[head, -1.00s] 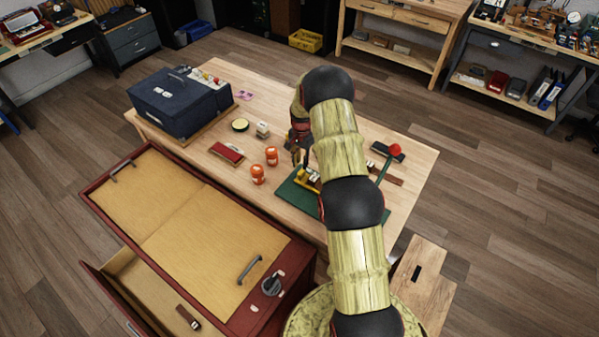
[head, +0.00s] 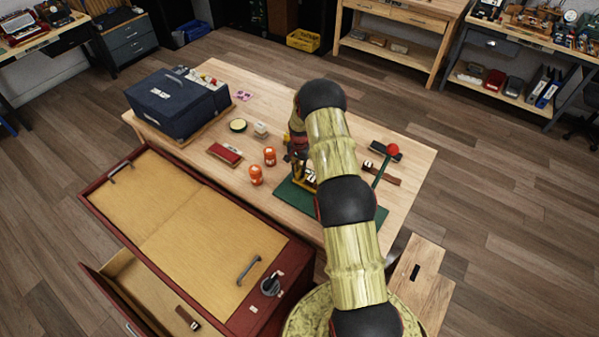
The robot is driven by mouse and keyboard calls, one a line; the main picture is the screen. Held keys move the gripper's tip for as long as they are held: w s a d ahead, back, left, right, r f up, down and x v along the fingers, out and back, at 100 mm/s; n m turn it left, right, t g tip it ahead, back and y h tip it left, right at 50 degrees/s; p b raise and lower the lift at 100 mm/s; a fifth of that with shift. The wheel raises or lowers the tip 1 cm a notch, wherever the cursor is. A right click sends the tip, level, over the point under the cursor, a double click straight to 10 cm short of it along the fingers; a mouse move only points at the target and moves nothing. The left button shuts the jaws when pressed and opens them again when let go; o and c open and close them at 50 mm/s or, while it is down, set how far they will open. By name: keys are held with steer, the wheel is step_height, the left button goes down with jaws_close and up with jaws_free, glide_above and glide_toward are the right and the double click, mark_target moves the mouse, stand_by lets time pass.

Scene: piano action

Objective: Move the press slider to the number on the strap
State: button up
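The press has a green base (head: 290,197), a yellow part (head: 304,178) and a green lever with a red knob (head: 393,150). My arm covers its middle, and I cannot make out the slider clearly. A brown strap (head: 386,179) lies at the press's right side, partly hidden by my arm. Another brown strap (head: 188,318) with a pale tag lies in the open drawer. No number is readable on either. My gripper (head: 291,157) is just behind the yellow part, mostly hidden by my arm. Its fingers are too small and dark to tell whether they are open.
Two orange jars (head: 263,166), a red case (head: 225,153), a round tin (head: 238,125) and a small pale block (head: 261,130) stand left of the press. A dark blue box (head: 170,105) is at the back left. A red cabinet (head: 240,318) stands in front.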

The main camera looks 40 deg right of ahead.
jaws_close()
stand_by(0.3)
steer(key=s+d, duration=0.1)
steer(key=s, duration=0.2)
steer(key=s+d, duration=0.1)
steer(key=s, duration=0.3)
steer(key=s+d+b, duration=0.1)
steer(key=s, duration=0.2)
steer(key=shift+s+d, duration=0.2)
steer(key=shift+d, duration=0.15)
steer(key=shift+o, duration=1.6)
jaws_free()
step_height(320, 180, up, 12)
